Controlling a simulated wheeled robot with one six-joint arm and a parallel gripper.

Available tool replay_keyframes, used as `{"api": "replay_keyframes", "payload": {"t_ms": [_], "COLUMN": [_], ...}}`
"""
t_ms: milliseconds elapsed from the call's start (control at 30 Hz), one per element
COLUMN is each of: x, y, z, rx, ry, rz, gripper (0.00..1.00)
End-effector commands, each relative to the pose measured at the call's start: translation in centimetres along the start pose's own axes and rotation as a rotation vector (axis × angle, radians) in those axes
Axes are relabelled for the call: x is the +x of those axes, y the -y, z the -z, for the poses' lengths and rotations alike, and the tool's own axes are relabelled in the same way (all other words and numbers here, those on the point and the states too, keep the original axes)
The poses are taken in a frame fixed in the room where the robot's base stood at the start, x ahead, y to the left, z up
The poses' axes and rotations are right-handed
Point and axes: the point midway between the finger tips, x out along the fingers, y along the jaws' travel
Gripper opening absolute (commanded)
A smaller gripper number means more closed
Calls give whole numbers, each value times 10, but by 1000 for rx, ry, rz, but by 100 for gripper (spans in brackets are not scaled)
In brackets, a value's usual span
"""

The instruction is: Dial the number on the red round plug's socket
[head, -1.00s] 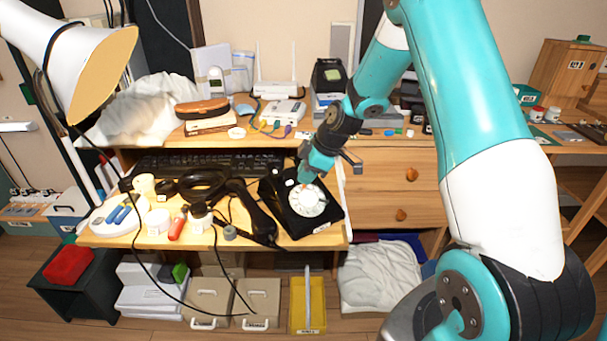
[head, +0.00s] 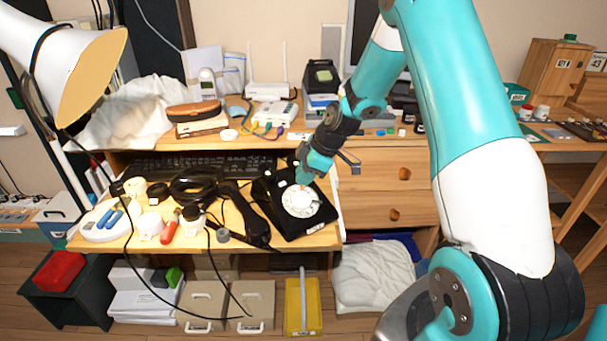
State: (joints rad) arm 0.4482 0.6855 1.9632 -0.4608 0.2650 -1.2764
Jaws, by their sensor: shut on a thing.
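A black phone (head: 271,197) with a white round dial (head: 300,201) sits at the right end of the lower desk board. Its black handset (head: 243,212) lies off to the left of it. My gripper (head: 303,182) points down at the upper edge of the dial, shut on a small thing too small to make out. Contact with the dial cannot be told. On the upper shelf, a white box (head: 275,112) has several coloured plugs and cables at its front. A red round plug and any number by a socket cannot be made out.
Left of the handset are a coiled black cord, small jars, a red-handled item (head: 169,232) and a white lamp (head: 85,60). A white router (head: 268,91) stands on the shelf. Drawers (head: 390,185) are right of the phone.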

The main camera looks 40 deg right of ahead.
Motion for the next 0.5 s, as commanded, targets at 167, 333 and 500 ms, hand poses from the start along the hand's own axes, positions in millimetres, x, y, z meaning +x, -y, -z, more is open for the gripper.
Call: {"api": "replay_keyframes", "payload": {"t_ms": [167, 333, 500], "x": [-1, -2, -2], "y": [1, 1, 1], "z": [-8, -10, -10], "rx": [1, 0, 0], "ry": [0, 0, 0], "rz": [0, 0, 0], "gripper": [0, 0, 0]}}
